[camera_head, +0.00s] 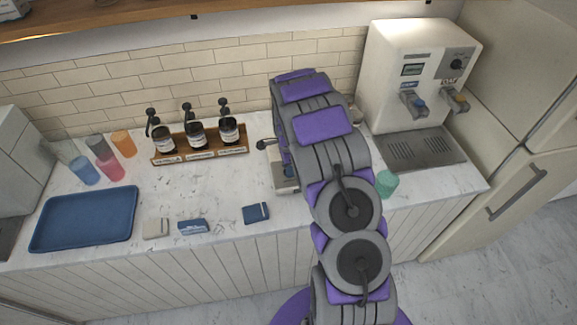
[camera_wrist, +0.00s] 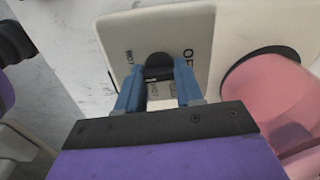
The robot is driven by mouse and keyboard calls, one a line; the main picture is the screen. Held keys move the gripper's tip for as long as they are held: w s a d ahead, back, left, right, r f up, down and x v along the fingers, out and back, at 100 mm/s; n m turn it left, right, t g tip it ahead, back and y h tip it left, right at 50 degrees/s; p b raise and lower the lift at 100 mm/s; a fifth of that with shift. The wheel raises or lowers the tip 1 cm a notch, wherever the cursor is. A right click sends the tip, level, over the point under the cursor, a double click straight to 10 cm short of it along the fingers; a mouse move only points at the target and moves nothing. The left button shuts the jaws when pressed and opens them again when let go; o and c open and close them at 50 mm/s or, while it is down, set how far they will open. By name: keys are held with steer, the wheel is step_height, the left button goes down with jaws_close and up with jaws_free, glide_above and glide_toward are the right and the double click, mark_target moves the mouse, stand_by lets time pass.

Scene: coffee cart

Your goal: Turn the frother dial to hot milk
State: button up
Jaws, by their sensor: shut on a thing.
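In the wrist view the frother dial (camera_wrist: 157,66) is a round black knob on a pale frother panel (camera_wrist: 116,38). My gripper (camera_wrist: 160,88) has two blue fingers, one on each side of the dial, shut on it. An "OFF" label shows to the right of the dial. Smaller labels show to its left and below, partly covered by the fingers and too small to read surely. I cannot tell which label the dial points to. A pink vessel (camera_wrist: 268,92) stands to the right on a black round base.
On the counter stand a blue tray (camera_head: 85,218), several coloured cups, a wooden rack (camera_head: 200,155) with pump bottles, and small packets. A green cup (camera_head: 386,184) is just right of my arm. The white coffee machine (camera_head: 410,75) stands at the back right.

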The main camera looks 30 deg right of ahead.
steer(key=shift+w+r+m, duration=0.1)
steer(key=shift+w+m, duration=0.05)
steer(key=shift+m, duration=0.25)
steer(key=o, duration=1)
steer(key=shift+o, duration=0.2)
step_height(320, 180, up, 17)
steer(key=shift+p, duration=0.4)
steer(key=shift+r, duration=0.1)
